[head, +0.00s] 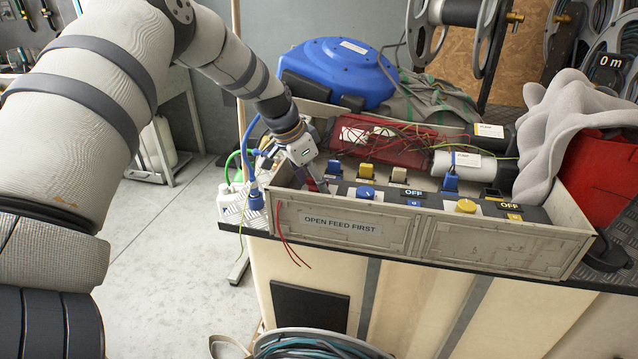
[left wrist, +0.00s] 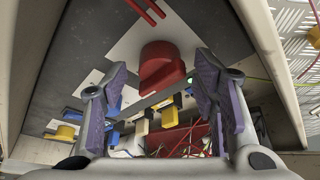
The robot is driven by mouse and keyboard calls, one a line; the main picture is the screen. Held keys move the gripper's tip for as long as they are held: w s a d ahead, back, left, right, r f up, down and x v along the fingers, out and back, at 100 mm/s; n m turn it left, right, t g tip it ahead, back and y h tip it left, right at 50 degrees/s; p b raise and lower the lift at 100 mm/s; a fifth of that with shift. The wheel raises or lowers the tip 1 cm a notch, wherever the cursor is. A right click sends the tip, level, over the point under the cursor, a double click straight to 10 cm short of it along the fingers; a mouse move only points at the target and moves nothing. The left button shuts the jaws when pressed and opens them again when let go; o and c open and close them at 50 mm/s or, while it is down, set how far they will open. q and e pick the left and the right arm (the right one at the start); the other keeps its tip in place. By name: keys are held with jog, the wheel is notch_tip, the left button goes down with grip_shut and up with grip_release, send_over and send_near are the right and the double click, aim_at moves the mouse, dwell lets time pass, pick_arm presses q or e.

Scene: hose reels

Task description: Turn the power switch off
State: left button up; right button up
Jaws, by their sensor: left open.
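My left gripper (head: 318,180) reaches into the left end of a long beige box (head: 490,240). It is open. In the left wrist view its two purple-padded fingers (left wrist: 160,76) stand either side of a red knob (left wrist: 162,62), with visible gaps and no clear contact. The gripper largely hides this knob in the head view. Beside it on the panel are a round blue knob (head: 365,192) and a round yellow knob (head: 466,206), with "OFF" labels (head: 414,192) nearby. No readable label marks the red knob as the power switch. My right gripper is not in view.
Small upright switches, including a yellow one (head: 367,171), stand behind the knobs. A blue hose reel (head: 338,67) stands behind. A white power strip (head: 231,203) is at left.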

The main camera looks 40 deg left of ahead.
pick_arm(q)
jog(key=shift+w+f, duration=0.15)
jog(key=shift+f, duration=0.05)
jog(key=shift+c, duration=0.3)
jog(key=c, duration=1.1)
jog(key=shift+d, duration=0.1)
